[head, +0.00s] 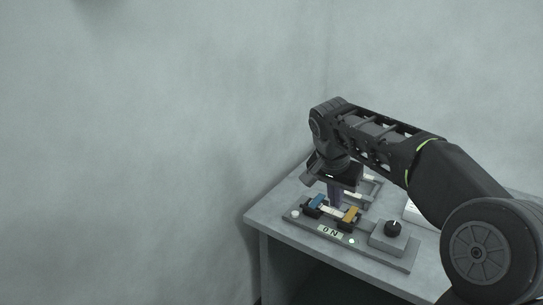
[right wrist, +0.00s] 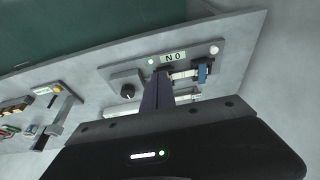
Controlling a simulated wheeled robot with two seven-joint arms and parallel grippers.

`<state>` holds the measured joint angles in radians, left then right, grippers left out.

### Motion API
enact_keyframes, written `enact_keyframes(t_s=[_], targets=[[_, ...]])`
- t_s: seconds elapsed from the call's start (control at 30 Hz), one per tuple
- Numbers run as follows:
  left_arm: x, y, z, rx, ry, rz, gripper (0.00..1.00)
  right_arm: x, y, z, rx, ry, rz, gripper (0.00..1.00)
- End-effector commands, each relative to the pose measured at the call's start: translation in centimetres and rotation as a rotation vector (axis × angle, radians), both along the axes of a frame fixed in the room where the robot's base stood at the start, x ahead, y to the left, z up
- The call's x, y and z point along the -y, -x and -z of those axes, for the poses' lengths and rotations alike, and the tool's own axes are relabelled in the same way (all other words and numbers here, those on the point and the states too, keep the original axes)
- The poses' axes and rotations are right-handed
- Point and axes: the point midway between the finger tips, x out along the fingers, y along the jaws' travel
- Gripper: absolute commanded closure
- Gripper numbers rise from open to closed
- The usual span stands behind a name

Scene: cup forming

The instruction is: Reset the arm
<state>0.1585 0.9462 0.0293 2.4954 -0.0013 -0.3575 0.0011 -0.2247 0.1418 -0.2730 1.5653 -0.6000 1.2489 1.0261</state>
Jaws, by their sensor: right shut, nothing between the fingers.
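My right arm comes in from the right in the head view, and its right gripper (head: 335,200) points down over the panel. In the right wrist view the right gripper (right wrist: 158,84) shows shut, with its dark fingers together and nothing between them. The fingertips are close to the panel's blue and orange parts; I cannot tell whether they touch. The grey panel (head: 375,252) carries a blue part (head: 316,202), an orange part (head: 350,215), a label (head: 329,231) and a black knob (head: 393,228). In the right wrist view the fingers hide the orange part. My left gripper is not in view.
The panel lies on a grey table (head: 270,215) near its front edge. A white object (head: 412,210) sits behind the knob, partly hidden by my arm. In the right wrist view a grey fixture (right wrist: 52,130) stands at the left. Plain walls surround the table.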

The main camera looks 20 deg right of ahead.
Motion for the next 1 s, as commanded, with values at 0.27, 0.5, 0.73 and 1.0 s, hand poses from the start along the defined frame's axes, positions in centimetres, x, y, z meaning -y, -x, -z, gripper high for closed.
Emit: enact_keyframes(t_s=[0.27,0.5,0.73,1.0], targets=[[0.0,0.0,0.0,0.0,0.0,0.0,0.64,-0.4,-1.7,-0.2,0.044,0.01,-0.106,1.0],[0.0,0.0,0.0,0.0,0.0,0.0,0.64,-8.8,-7.9,4.9,0.23,-0.036,-0.538,1.0],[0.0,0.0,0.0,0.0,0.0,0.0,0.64,-20.1,-6.6,20.1,0.291,-0.138,-0.87,1.0],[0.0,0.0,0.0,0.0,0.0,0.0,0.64,-26.9,6.8,36.4,0.2,-0.273,-0.954,1.0]])
